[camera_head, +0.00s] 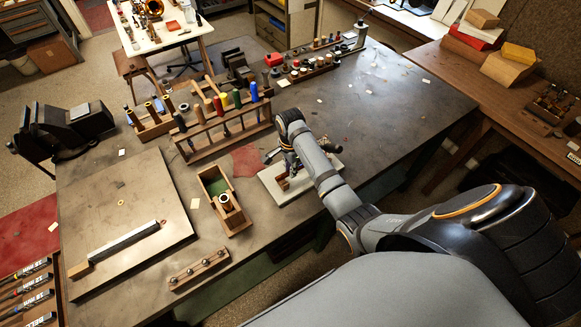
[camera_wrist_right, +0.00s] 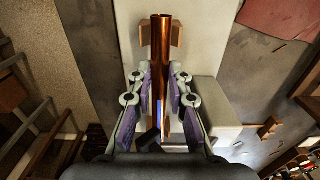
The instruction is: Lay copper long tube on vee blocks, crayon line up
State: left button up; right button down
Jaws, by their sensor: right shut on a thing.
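The copper long tube (camera_wrist_right: 161,55) runs straight ahead in the right wrist view, between the purple-lined fingers of my right gripper (camera_wrist_right: 160,78), which is shut on it. A blue strip shows on its nearer part, facing the wrist camera; it looks like the crayon line. A wooden vee block (camera_wrist_right: 177,36) lies under or just behind the tube's far end; I cannot tell whether they touch. In the head view my right gripper (camera_head: 286,158) is low over the pale slab (camera_head: 266,180), with a wooden block (camera_head: 284,184) beside it. The arm hides most of the tube there. My left gripper is out of view.
A tool rack (camera_head: 225,128) stands behind and left of the slab. A green-lined wooden box (camera_head: 216,187) is to its left. A flat board (camera_head: 125,215) with a long grey bar lies farther left. The bench's right part (camera_head: 400,100) is mostly clear.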

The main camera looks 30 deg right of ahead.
jog(key=shift+f, duration=1.25)
jog(key=shift+r, duration=0.1)
dwell(0.6)
jog(key=c, duration=1.2)
grip_release()
